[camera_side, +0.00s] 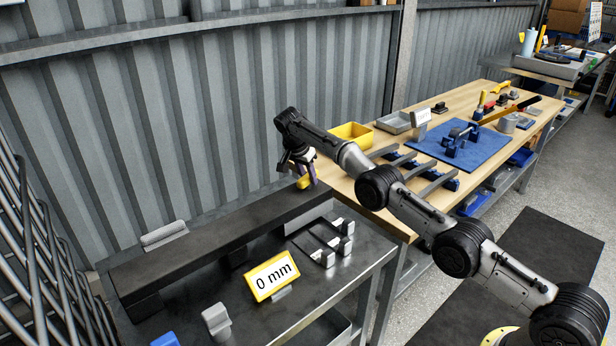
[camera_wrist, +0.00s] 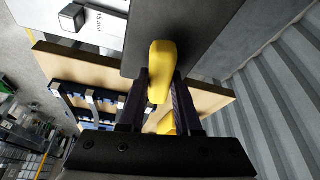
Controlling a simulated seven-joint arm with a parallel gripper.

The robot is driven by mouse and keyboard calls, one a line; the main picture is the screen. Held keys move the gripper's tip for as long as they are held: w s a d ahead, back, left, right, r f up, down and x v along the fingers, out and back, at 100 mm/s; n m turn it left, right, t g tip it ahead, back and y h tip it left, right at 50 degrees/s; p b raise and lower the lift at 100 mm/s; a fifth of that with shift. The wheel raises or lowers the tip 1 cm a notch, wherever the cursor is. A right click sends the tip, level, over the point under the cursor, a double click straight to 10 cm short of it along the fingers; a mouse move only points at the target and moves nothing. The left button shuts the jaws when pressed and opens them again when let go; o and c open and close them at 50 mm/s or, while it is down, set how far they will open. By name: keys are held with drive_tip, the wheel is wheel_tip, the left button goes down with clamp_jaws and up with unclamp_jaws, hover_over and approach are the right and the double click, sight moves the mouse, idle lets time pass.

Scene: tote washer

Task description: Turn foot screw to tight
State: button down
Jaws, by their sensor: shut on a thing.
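The foot screw shows as a yellow handle (camera_wrist: 160,62) at the end of a long dark beam (camera_side: 215,248). In the side view only a small yellow part (camera_side: 303,182) shows under my wrist. My gripper (camera_wrist: 160,76) has its two dark fingers on either side of the yellow handle and is shut on it. In the side view my gripper (camera_side: 306,172) points down at the beam's far right end. The screw's thread and foot are hidden, and I cannot tell how tight it is.
A dark rack with light blocks (camera_side: 325,242) sits right of the beam. The wooden table (camera_side: 395,205) adjoins, with a yellow bin (camera_side: 352,134) and blue mat (camera_side: 485,143). A corrugated wall (camera_side: 180,120) stands behind.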

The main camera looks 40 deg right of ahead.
drive_tip(key=c, duration=0.6)
unclamp_jaws()
drive_tip(key=shift+s+a+r, duration=0.1)
drive_tip(key=shift+a+r, duration=0.05)
drive_tip(key=shift+r, duration=0.35)
drive_tip(key=shift+a+r, duration=0.1)
drive_tip(key=shift+a, duration=0.15)
drive_tip(key=shift+s+a, duration=0.2)
drive_tip(key=shift+a, duration=0.65)
drive_tip(key=s+a, duration=0.1)
drive_tip(key=a, duration=0.5)
drive_tip(key=s+a, duration=0.1)
drive_tip(key=a, duration=0.2)
drive_tip(key=shift+s+a, duration=0.3)
drive_tip(key=shift+s, duration=0.05)
